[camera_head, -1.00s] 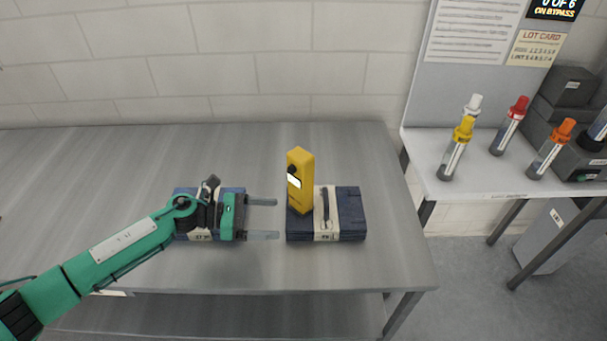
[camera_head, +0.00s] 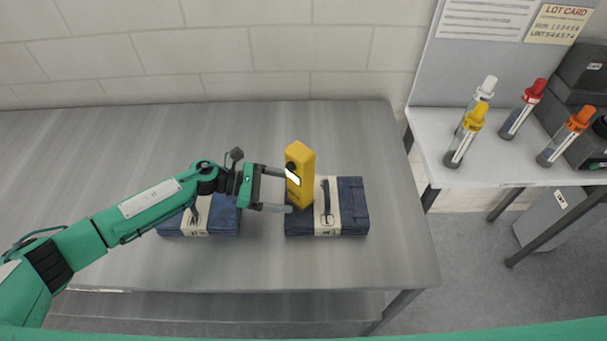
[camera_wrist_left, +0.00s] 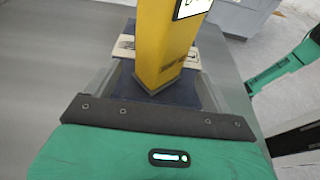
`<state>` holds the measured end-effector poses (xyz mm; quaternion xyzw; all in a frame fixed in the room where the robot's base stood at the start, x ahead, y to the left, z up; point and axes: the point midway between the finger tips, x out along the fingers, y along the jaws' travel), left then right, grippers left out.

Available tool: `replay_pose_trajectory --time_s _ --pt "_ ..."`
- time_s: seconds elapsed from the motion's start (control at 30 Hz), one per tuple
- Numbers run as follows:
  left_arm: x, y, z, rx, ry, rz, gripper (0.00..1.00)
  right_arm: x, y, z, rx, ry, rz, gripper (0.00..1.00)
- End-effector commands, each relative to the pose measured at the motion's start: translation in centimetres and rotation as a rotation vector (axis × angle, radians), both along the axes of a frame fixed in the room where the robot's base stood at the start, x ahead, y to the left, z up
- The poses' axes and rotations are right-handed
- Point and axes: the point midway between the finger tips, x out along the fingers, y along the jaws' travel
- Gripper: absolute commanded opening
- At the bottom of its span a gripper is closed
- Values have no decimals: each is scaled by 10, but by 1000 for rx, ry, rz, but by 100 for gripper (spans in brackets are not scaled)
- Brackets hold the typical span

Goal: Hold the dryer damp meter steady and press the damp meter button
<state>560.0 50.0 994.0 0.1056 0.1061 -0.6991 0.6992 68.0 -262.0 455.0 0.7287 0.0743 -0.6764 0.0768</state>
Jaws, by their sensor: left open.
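The yellow damp meter (camera_head: 301,172) stands upright on the right dark blue case (camera_head: 352,207), on its left part. A dark round knob or button (camera_head: 291,166) and a bright screen (camera_head: 293,178) show on its face. In the left wrist view the meter (camera_wrist_left: 163,50) rises in front of the gripper, its top cut off by the frame. My left gripper (camera_head: 287,189) is open, its clear fingers pointing right and reaching the meter's left side. I cannot tell whether they touch it.
Another blue case (camera_head: 222,216) lies under my left arm. The grey table (camera_head: 130,265) is otherwise clear. A side bench (camera_head: 480,172) at right holds several capped bottles, including a yellow-capped one (camera_head: 463,137), and dark boxes (camera_head: 578,100).

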Motion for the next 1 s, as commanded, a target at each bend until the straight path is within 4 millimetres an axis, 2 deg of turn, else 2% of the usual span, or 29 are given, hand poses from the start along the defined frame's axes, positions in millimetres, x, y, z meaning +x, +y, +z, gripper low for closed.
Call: replay_pose_trajectory --time_s 0.1,0.27,0.7,0.73,0.9,0.97,1.0 --pt "0 -16 -8 -1 -1 -3 85 12 -1 -11 0 -16 0 36" --pt "0 -31 -11 -1 -1 -1 85 21 -1 -17 0 -28 1 36" --pt "0 -39 -12 0 -1 0 85 12 -2 -19 -2 -16 1 36" --pt "0 -39 -12 0 -1 0 83 11 -2 -19 -2 -16 1 36" --pt "0 -38 -12 0 -1 0 54 11 -2 -19 -2 -15 1 36" --pt "0 -38 -12 0 0 0 54 11 -2 -19 -2 -15 1 36" --pt "0 -38 -12 0 0 0 54 11 -2 -19 -2 -15 1 28"
